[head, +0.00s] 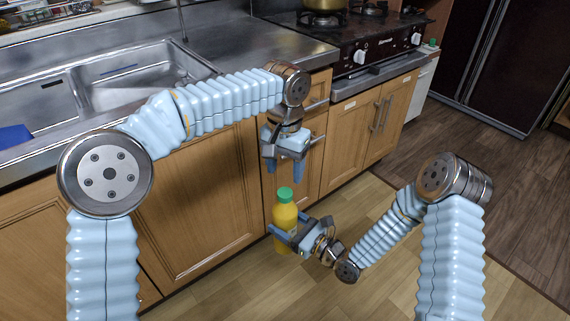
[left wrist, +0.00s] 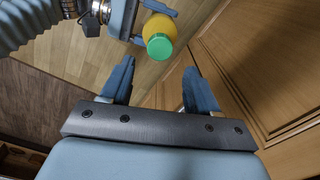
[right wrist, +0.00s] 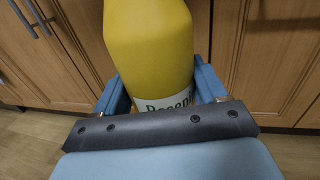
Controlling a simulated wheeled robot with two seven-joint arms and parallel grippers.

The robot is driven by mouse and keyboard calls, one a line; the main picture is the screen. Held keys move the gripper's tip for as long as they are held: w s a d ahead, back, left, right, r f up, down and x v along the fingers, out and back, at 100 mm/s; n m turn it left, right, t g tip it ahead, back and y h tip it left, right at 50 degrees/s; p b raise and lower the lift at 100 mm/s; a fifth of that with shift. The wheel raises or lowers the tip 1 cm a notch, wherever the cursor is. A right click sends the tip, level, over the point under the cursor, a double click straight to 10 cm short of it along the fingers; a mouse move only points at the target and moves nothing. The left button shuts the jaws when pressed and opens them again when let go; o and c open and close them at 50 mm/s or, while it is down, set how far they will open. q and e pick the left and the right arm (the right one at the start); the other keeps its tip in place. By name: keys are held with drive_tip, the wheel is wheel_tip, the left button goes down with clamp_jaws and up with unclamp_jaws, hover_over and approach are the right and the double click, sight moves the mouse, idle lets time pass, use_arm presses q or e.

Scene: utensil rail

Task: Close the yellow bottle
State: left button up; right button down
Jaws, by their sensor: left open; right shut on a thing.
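The yellow bottle (head: 286,217) stands upright in the air before the cabinets, with a green cap (head: 285,194) on its top. My right gripper (head: 284,238) is shut on the bottle's body from the right. The bottle fills the space between its fingers in the right wrist view (right wrist: 150,50), where part of a white label shows. My left gripper (head: 285,167) is open and empty, pointing down just above the cap. In the left wrist view the green cap (left wrist: 160,46) lies beyond the open fingertips (left wrist: 158,75), apart from them. Whether the cap is screwed tight cannot be told.
Wooden cabinets (head: 200,205) stand close behind the bottle. A sink (head: 130,80) and steel counter are above them, with a stove (head: 360,45) and a pot (head: 324,4) at the back right. The wooden floor (head: 400,270) is clear.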

sight(285, 192)
use_arm(q)
wheel_tip(285, 192, down, 7)
drive_tip(key=shift+f, duration=0.2)
drive_tip(key=shift+c, duration=0.4)
drive_tip(key=c, duration=1)
drive_tip(key=o, duration=1.2)
wheel_tip(285, 192, up, 12)
drive_tip(key=shift+f, duration=0.15)
